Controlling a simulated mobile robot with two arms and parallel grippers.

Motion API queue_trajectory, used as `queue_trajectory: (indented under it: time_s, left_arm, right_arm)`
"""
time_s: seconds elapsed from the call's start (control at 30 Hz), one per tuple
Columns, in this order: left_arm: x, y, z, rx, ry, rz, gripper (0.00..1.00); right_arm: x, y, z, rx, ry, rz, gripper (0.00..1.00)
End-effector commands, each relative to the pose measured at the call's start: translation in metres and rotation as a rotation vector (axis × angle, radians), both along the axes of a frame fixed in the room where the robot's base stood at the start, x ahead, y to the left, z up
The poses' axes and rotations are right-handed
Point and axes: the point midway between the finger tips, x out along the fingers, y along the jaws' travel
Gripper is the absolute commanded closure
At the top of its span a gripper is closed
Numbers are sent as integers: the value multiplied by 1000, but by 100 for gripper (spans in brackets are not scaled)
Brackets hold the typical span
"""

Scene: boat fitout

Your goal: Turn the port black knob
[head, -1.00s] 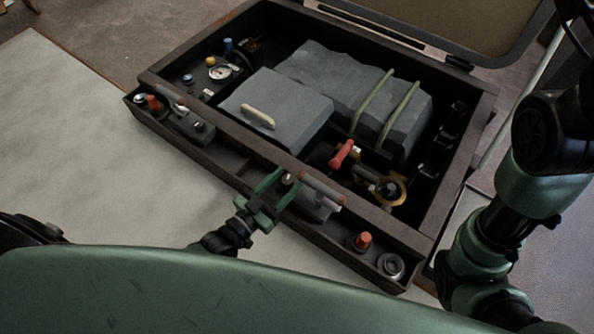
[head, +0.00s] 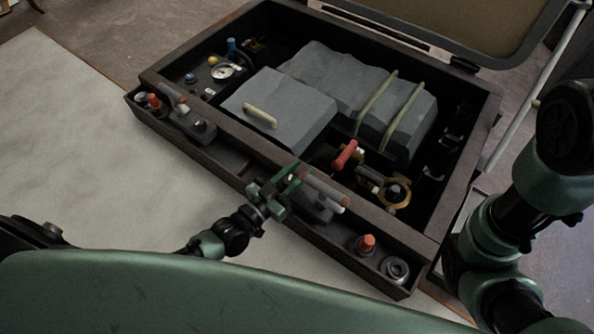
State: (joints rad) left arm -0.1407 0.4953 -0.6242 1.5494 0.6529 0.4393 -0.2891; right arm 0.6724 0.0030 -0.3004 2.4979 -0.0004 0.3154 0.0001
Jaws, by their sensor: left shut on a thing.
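My left gripper (head: 286,182) is at the near long side of the dark box, over the narrow front ledge. It is shut on a small knob there, which I take to be the port black knob; the fingers mostly hide it. Right beside the fingers, a grey lever with a reddish end (head: 325,192) sits above a dark grey housing (head: 318,211). A similar housing with a dark round knob (head: 198,126) stands at the left end of the ledge. My right arm comes in at the right; its gripper is out of view.
The dark box (head: 426,240) holds grey covered blocks (head: 276,106), a red handle (head: 345,154), a brass ring fitting (head: 401,204) and a gauge (head: 222,72). An orange cap (head: 366,244) and a grey ring (head: 395,269) sit at the ledge's right end. The pale surface at left is clear.

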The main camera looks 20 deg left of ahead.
Motion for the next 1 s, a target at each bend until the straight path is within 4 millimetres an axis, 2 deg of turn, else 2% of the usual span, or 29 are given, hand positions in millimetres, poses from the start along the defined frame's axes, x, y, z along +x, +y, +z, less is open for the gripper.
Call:
queue_trajectory:
  time_s: [0.33,0.7,0.73,0.8,1.0]
  left_arm:
    - [-2,-6,-1,3,-7,-230,100]
    - [-5,-7,0,0,1,-257,100]
    - [-5,-7,0,0,1,-257,71]
    - [-5,-7,0,0,1,-257,52]
    - [-5,-7,0,0,1,-256,52]
  right_arm:
    - [-7,1,-18,-3,-22,-2,57]
    - [-8,0,-18,-1,-20,0,57]
    - [-7,0,-18,0,-20,0,57]
    - [-7,0,-19,-1,-19,0,57]
    - [-6,0,-19,0,-17,0,57]
